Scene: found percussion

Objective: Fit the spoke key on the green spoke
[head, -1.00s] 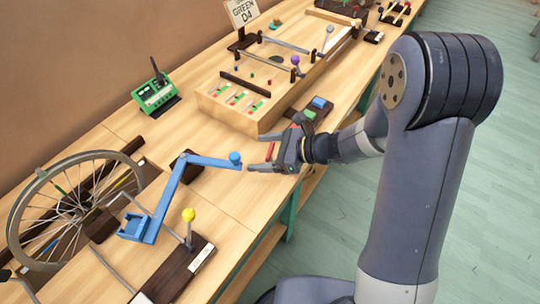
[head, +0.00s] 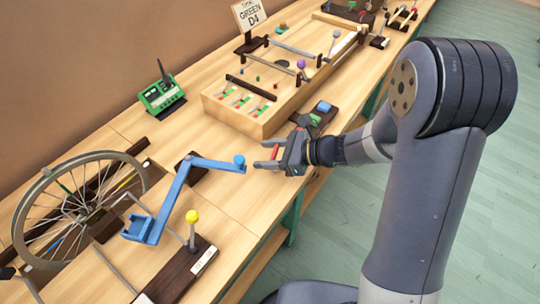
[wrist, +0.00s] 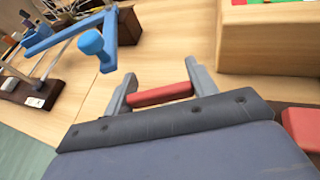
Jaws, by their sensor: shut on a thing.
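My gripper (head: 268,156) is shut on a red bar (wrist: 160,94), which I take to be the spoke key. The bar spans between the two fingers in the wrist view and also shows in the head view (head: 276,152). It is held above the bench, just right of the blue crank's knob (head: 239,160). The spoked wheel (head: 19,222) stands at the left end of the bench, well apart from my gripper. The green spoke (head: 65,187) is at its upper left; yellow and blue marks show on other spokes. The key's working end cannot be made out.
A blue crank arm (head: 183,184) and a yellow-knobbed lever (head: 192,217) stand between my gripper and the wheel. A wooden box (head: 235,119) with strings is behind. A dark rack (head: 322,121) holds coloured blocks. A "GREEN D4" sign (head: 250,16) and green device (head: 160,96) are at the back.

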